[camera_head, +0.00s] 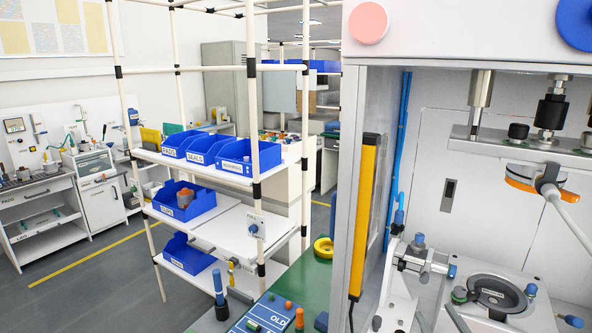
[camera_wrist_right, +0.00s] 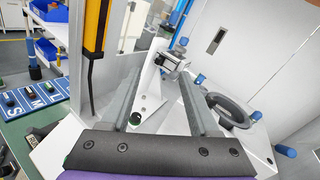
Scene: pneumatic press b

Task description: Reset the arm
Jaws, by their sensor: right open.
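My right gripper (camera_wrist_right: 160,72) shows in the right wrist view as two grey fingers spread apart, with nothing held between them. Beyond and between the fingers stands a white bracket (camera_wrist_right: 150,88) with a metal clamp fixture (camera_wrist_right: 172,62) on top. In the head view the same metal fixture (camera_head: 425,258) stands inside the press bay, beside a round dark ring part (camera_head: 497,294). I cannot clearly make out my right gripper in the head view. My left gripper is in neither view.
A yellow light bar (camera_head: 363,215) runs up the press's left post. The press's upper plate (camera_head: 535,148) hangs over the bay. A shelf rack with blue bins (camera_head: 188,203) stands to the left. A blue marked mat (camera_head: 262,315) lies on the green bench, holding small parts.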

